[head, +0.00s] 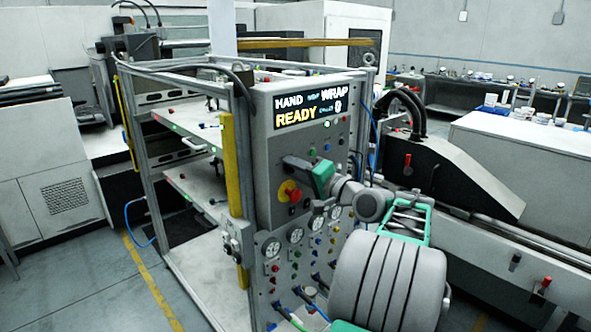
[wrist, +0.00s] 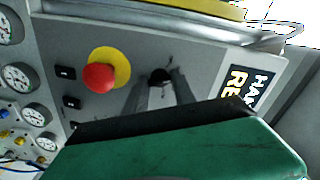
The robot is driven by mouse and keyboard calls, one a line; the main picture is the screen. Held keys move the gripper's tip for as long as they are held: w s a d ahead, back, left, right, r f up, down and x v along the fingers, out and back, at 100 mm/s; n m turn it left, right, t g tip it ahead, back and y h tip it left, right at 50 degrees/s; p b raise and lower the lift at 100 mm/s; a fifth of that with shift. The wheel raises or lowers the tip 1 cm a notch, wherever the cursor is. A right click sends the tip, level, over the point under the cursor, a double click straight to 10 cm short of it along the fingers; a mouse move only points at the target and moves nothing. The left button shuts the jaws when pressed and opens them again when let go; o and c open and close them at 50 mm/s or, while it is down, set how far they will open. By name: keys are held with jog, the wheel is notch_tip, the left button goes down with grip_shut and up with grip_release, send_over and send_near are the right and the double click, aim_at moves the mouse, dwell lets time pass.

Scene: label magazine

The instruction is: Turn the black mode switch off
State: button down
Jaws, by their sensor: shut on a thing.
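The black mode switch (wrist: 160,76) is a small dark knob on the grey control panel (wrist: 205,72), seen in the wrist view right of the red emergency button (wrist: 100,77) on its yellow ring. My gripper (wrist: 162,88) has one finger on each side of the knob and is shut on it. Part of the knob is hidden by the fingers, and its setting cannot be read. In the head view my gripper (head: 289,163) reaches the panel's front face below the display, and it hides the switch.
The display (head: 310,108) reads HAND, WRAP and READY. The red emergency button (head: 293,195) is just below my gripper. Several gauges (head: 296,235) sit lower on the panel. A yellow post (head: 230,165) runs beside the panel. Open floor (head: 95,270) lies at left.

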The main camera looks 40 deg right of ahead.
jog(key=shift+f+n+b, duration=0.15)
jog(key=shift+n+b, duration=0.15)
jog(key=shift+b, duration=0.35)
jog(key=shift+f+n+b, duration=0.15)
jog(key=shift+n+b, duration=0.45)
jog(key=shift+b, duration=0.35)
jog(key=shift+f+n+b, duration=0.1)
jog(key=shift+n+b, duration=0.6)
jog(key=shift+b, duration=0.5)
jog(key=n+b, duration=0.4)
jog(key=b, duration=0.1)
jog(key=shift+r+n+b, duration=0.3)
jog(key=shift+n+b, duration=0.5)
jog(key=shift+r, duration=0.1)
jog(key=c, duration=1)
grip_release()
jog(key=shift+c, duration=0.2)
